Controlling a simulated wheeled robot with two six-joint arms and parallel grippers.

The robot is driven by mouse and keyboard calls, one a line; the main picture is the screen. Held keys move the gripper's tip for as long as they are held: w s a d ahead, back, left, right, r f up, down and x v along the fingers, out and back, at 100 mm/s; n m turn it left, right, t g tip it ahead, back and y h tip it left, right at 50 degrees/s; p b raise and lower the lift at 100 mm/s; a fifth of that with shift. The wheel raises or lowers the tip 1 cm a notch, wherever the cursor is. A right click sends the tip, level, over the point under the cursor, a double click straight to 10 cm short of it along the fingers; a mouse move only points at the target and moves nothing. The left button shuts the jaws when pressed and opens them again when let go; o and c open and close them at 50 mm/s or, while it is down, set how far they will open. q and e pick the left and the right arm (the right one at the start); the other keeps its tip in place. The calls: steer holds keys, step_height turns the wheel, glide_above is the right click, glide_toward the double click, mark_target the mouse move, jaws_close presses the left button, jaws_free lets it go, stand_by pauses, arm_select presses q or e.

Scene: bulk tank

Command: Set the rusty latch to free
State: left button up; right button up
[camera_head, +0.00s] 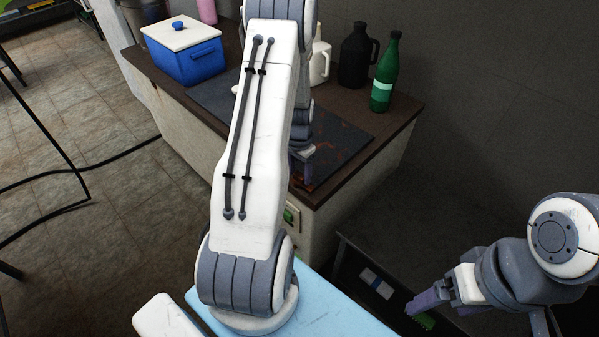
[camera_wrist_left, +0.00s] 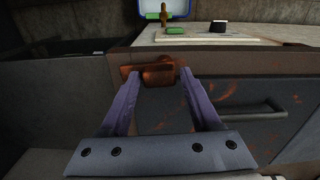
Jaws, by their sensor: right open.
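The rusty latch (camera_wrist_left: 157,74) is an orange-brown piece on the front of a dark, rust-stained panel (camera_wrist_left: 225,95), just under its top edge, in the left wrist view. My left gripper (camera_wrist_left: 158,82) is open, with its two purple fingers apart and the latch showing between and just beyond their tips. I cannot tell whether either finger touches it. In the head view my left gripper (camera_head: 304,168) is partly hidden by its arm, and the latch cannot be made out. My right gripper (camera_head: 428,299) is open and empty at the lower right, away from the counter.
A dark bar handle (camera_wrist_left: 248,110) is right of the latch. On the counter (camera_head: 392,138) stand a blue-and-white cooler (camera_head: 190,58), a green bottle (camera_head: 386,75), a black jug (camera_head: 357,57) and a white jug (camera_head: 319,62). A low dark shelf (camera_head: 362,253) is below at right.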

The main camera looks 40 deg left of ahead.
mark_target(300, 175)
arm_select(q)
steer(key=shift+o, duration=0.2)
step_height(300, 175, up, 10)
steer(key=shift+r, duration=0.25)
stand_by(0.3)
stand_by(0.4)
steer(key=s+d+r+m, duration=0.15)
steer(key=d+r, duration=0.25)
steer(key=d, duration=0.7)
steer(key=s+d+r+m, duration=0.15)
steer(key=d+r, duration=0.25)
steer(key=d, duration=0.6)
steer(key=s+d+r+m, duration=0.1)
steer(key=s+d+m, duration=0.1)
steer(key=s+d, duration=0.4)
steer(key=s+d+r+m+h, duration=0.1)
steer(key=s+d+r+m, duration=0.1)
steer(key=s+d, duration=0.4)
steer(key=s, duration=0.5)
steer(key=shift+s+d, duration=0.25)
steer(key=shift+s, duration=0.05)
